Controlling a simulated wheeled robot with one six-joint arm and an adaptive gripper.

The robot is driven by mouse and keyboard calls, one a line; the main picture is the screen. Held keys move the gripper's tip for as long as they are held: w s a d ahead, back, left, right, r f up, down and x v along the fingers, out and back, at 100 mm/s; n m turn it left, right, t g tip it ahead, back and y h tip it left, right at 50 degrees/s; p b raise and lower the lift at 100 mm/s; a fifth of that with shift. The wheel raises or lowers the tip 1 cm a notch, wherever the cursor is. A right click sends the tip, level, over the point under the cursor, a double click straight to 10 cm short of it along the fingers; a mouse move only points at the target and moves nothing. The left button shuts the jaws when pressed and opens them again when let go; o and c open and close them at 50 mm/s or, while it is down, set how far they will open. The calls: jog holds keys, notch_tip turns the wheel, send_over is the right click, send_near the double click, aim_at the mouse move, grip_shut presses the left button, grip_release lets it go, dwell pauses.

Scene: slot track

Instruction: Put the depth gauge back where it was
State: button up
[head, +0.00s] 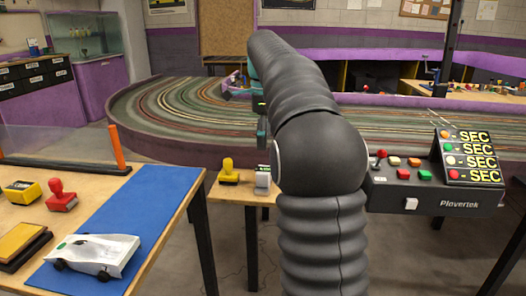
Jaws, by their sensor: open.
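A small grey device with a dark top (263,179), which may be the depth gauge, stands on the small wooden table (240,193) in the middle. I cannot tell for sure that it is the gauge. My gripper (262,132) shows only as a narrow dark and teal part left of my black arm. It appears above the grey device and apart from it in the picture. My arm hides the rest of it. The gripper is open, and nothing shows in it.
A yellow stamp (228,171) stands left of the grey device. A control box (430,185) is at right. The left table has a blue mat (160,200), a white car (95,254), a red stamp (61,195) and a yellow block (22,191). The slot track (165,110) lies behind.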

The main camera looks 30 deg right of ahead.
jog(key=s+a+f+n+t, duration=0.1)
jog(key=s+a+n+t, duration=0.2)
jog(key=s+a+n, duration=0.95)
jog(key=s+a+f+n+t, duration=0.2)
jog(key=s+a+f+n, duration=0.2)
jog(key=s+f+n, duration=0.8)
jog(key=s+f, duration=0.1)
jog(key=s, duration=0.2)
jog(key=shift+s+a+f+t, duration=0.2)
jog(key=shift+s+t, duration=0.1)
